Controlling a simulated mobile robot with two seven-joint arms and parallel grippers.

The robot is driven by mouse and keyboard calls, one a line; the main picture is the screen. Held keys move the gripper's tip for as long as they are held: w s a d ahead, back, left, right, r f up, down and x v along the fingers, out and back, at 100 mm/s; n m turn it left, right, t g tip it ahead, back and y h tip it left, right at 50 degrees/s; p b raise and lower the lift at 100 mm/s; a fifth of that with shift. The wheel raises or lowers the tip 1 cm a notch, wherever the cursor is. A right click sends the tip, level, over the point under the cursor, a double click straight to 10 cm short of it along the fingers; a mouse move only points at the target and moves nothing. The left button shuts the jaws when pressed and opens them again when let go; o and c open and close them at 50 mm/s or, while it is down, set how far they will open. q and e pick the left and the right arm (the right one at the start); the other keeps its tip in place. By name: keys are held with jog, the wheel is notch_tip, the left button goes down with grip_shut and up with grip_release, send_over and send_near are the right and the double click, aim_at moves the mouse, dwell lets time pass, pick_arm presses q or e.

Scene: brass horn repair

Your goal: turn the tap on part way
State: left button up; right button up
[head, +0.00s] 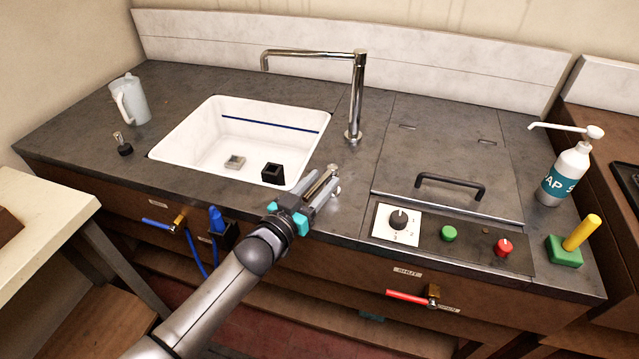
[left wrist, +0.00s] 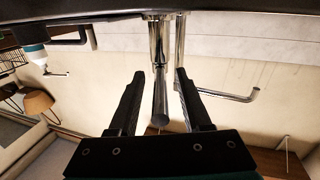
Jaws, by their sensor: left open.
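The chrome tap (head: 356,95) stands behind the sink, its spout reaching left over the basin. A short metal lever (head: 332,172) stands on the counter at the sink's front right corner. My left gripper (head: 322,184) is open around this lever. In the left wrist view, which looks upside down, the lever (left wrist: 160,100) lies between the two open fingers (left wrist: 157,100), with a gap on each side. The tap's spout (left wrist: 232,96) shows behind it there. No water is visible. My right gripper is not in view.
The white sink (head: 185,135) holds a black block (head: 272,173). A jug (head: 130,100) stands left. A hatch with a dark handle (head: 450,182), a control panel (head: 470,240) and a soap bottle (head: 566,172) are right. Blue (head: 157,223) and red (head: 406,297) valve levers are on the front.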

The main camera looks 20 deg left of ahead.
pick_arm(q)
grip_shut()
dwell(0.4)
dwell(1.0)
